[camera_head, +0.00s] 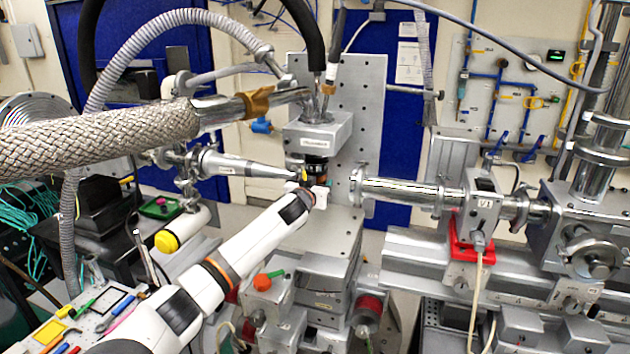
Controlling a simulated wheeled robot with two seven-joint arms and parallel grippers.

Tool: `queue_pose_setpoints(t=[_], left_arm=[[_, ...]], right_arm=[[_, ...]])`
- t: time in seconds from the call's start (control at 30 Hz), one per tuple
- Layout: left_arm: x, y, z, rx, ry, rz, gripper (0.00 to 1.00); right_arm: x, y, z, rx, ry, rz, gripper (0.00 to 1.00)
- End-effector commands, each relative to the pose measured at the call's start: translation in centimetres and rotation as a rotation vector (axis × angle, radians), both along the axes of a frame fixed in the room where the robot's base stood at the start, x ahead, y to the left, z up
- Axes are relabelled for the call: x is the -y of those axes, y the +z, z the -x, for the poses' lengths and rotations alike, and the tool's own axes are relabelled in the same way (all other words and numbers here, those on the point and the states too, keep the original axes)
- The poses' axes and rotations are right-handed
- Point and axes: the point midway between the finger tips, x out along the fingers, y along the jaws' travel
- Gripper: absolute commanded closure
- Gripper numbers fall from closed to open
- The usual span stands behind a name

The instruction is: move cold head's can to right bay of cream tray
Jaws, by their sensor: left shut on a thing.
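The cold head (318,135) is a grey block with a white label, mounted on an upright metal plate at the centre. Below it hangs a small dark can (317,169) with an orange-brown band. My left gripper (314,191) is at the can's lower part, its white arm rising from the lower left. It is shut on the can, which is still directly under the cold head. The fingers hide the can's lower end. I cannot make out the cream tray for certain. My right gripper is out of view.
A braided hose (95,138) crosses close above my left arm. A tapered metal nozzle (235,165) points at the can from the left; a beam pipe (410,191) faces it from the right. A pale surface with coloured tools (85,308) lies lower left.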

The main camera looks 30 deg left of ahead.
Motion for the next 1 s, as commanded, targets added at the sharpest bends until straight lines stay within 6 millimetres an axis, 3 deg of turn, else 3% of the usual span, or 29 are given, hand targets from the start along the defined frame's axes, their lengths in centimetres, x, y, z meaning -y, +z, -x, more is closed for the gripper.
queue_pose_setpoints(t=[1.0], left_arm=[[0.0,-1.5,0.0,-0.002,0.000,0.000,0.73]], right_arm=[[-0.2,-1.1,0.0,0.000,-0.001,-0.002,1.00]])
